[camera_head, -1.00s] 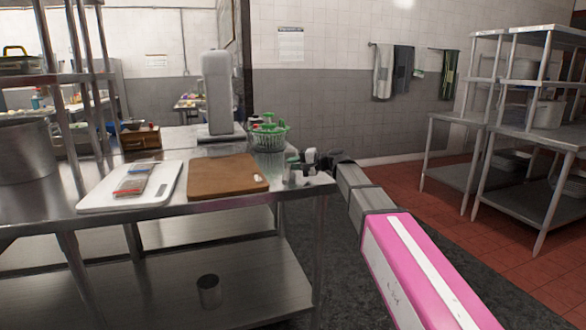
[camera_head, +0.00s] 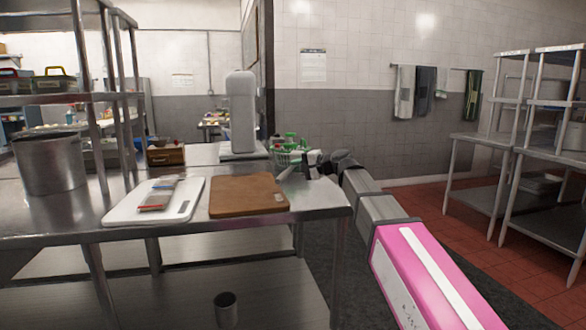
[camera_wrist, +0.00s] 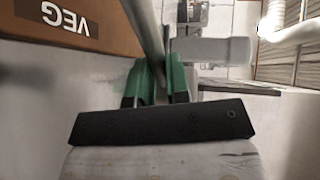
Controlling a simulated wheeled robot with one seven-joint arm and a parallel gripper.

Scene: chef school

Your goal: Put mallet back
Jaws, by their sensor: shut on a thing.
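In the head view my gripper (camera_head: 312,160) is at the end of my arm, above the back right part of the steel table (camera_head: 325,200). In the wrist view its green fingers (camera_wrist: 155,82) are shut on a grey metal rod, which looks like the mallet's handle (camera_wrist: 149,35). In the head view a pale rod-like part (camera_head: 288,171) points down and left from the gripper towards the brown cutting board (camera_head: 248,195). I cannot clearly make out the mallet's head. The board's VEG label (camera_wrist: 70,20) shows beside the handle in the wrist view.
A white board (camera_head: 120,211) with small packets lies to the left. A large pot (camera_head: 48,165) is at the far left. Shelving (camera_head: 470,180) stands right, across open red floor.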

